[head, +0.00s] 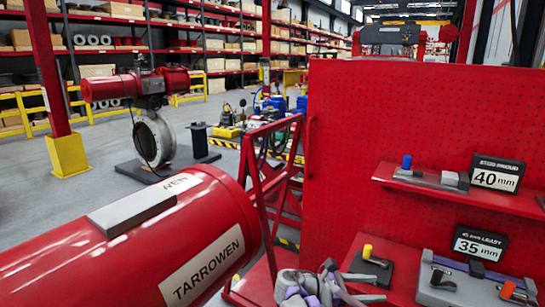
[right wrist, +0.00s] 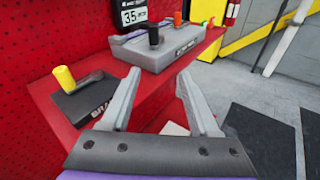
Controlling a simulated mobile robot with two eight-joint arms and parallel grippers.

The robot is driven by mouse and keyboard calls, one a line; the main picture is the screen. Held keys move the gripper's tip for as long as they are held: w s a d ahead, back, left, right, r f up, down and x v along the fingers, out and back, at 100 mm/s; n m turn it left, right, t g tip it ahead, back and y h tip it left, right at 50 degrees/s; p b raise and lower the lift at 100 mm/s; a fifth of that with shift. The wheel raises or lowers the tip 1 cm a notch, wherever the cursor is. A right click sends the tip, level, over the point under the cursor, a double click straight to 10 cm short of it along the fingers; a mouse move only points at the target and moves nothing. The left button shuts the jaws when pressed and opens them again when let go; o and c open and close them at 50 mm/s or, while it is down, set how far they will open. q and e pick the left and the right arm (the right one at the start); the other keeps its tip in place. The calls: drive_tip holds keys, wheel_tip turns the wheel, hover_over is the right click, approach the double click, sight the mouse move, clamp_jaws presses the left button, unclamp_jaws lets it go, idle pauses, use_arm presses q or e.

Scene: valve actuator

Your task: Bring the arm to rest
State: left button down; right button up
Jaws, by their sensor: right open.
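My right gripper (head: 362,288) is low in the middle of the head view, over the lower red shelf (head: 390,250). In the right wrist view, its two grey fingers (right wrist: 158,76) stand apart with nothing between them. A grey block with an upright black peg (right wrist: 158,49) lies beyond the fingertips. A dark block with a yellow-topped part (right wrist: 86,97) lies left of the fingers. That yellow-topped block also shows in the head view (head: 372,268). My left gripper is not in view.
A red pegboard (head: 400,120) stands behind the shelves. An upper shelf (head: 465,196) carries a 40 mm sign (head: 495,174); a 35 mm sign (head: 479,246) stands below. A large red cylinder (head: 130,245) fills the lower left. Open grey floor (right wrist: 240,82) shows at right in the wrist view.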

drive_tip(key=s+d+f+m+t+y, duration=0.1)
drive_tip(key=s+d+f+m+y, duration=0.15)
drive_tip(key=s+m+y, duration=0.9)
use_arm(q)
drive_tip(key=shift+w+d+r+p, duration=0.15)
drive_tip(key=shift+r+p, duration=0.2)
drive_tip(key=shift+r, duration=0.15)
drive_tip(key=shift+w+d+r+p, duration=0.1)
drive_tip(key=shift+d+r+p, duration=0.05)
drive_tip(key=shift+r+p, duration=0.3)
use_arm(e)
drive_tip(key=s+a+f+m+t+y, duration=0.1)
drive_tip(key=s+a+f+m+y, duration=0.1)
drive_tip(key=s+a, duration=0.3)
drive_tip(key=s+a+f+m+t+y, duration=0.1)
drive_tip(key=s+a+f+m, duration=0.3)
drive_tip(key=s, duration=0.9)
drive_tip(key=shift+a+f+t+y, duration=0.35)
drive_tip(key=shift+a+t+y, duration=0.1)
drive_tip(key=shift+y, duration=0.4)
drive_tip(key=shift+c, duration=0.7)
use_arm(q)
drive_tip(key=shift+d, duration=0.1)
use_arm(e)
drive_tip(key=shift+s+d, duration=0.1)
drive_tip(key=shift+c, duration=0.2)
